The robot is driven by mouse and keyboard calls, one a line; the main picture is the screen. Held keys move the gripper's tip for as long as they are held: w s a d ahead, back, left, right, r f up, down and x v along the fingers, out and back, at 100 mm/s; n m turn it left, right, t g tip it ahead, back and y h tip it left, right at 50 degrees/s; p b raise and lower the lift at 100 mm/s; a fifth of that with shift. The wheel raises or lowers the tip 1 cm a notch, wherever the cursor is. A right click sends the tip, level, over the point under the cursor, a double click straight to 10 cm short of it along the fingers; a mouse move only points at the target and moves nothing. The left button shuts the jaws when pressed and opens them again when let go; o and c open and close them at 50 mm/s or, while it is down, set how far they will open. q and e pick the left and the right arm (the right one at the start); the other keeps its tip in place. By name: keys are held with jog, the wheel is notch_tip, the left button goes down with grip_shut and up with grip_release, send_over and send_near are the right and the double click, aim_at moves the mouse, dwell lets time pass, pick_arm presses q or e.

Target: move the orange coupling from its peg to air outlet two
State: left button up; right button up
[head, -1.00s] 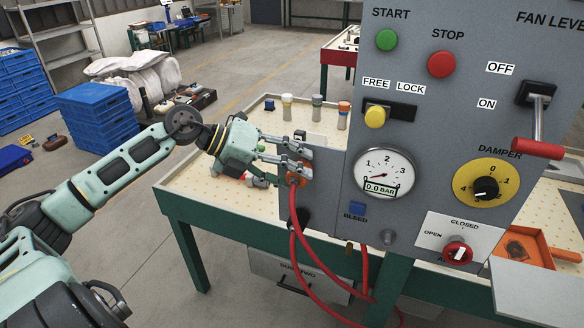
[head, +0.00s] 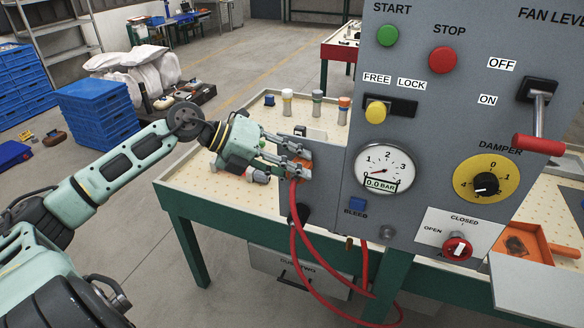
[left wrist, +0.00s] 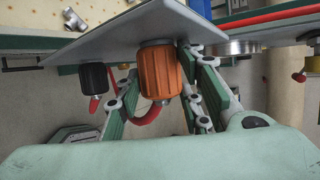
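The orange coupling (head: 299,165) is at the left edge of the grey panel, with a red hose (head: 295,215) hanging below it. In the left wrist view the ribbed coupling (left wrist: 160,70) stands upright against the panel's edge. Its peg is hidden. My left gripper (head: 305,163) has one finger on each side of the coupling; it also shows in the left wrist view (left wrist: 160,85). The fingers are very near the coupling, but I cannot tell whether both press on it. My right gripper is not in view. I cannot make out a label for air outlet two.
A black fitting (left wrist: 93,77) is left of the coupling in the left wrist view. The panel (head: 410,130) carries a pressure gauge (head: 383,171) at 0.0 bar and a red valve knob (head: 457,248). Several small bottles stand on the pegboard table (head: 215,180) behind my left gripper.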

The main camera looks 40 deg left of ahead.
pick_arm(q)
jog(key=c, duration=0.7)
jog(key=shift+s+f+b, duration=0.15)
jog(key=shift+s+b, duration=0.1)
jog(key=shift+b, duration=0.1)
jog(key=shift+s+d+b, duration=0.25)
jog(key=shift+s+b, duration=0.3)
jog(key=shift+s, duration=0.25)
jog(key=shift+s+d+r, duration=0.1)
jog(key=shift+s, duration=0.35)
jog(key=shift+s+d+r, duration=0.1)
jog(key=shift+s, duration=0.35)
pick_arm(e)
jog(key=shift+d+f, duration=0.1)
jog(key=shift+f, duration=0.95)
pick_arm(q)
jog(key=s, duration=0.2)
jog(key=s+d, duration=0.1)
jog(key=s, duration=0.1)
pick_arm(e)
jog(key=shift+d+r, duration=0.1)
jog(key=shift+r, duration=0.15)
pick_arm(q)
jog(key=shift+w, duration=0.1)
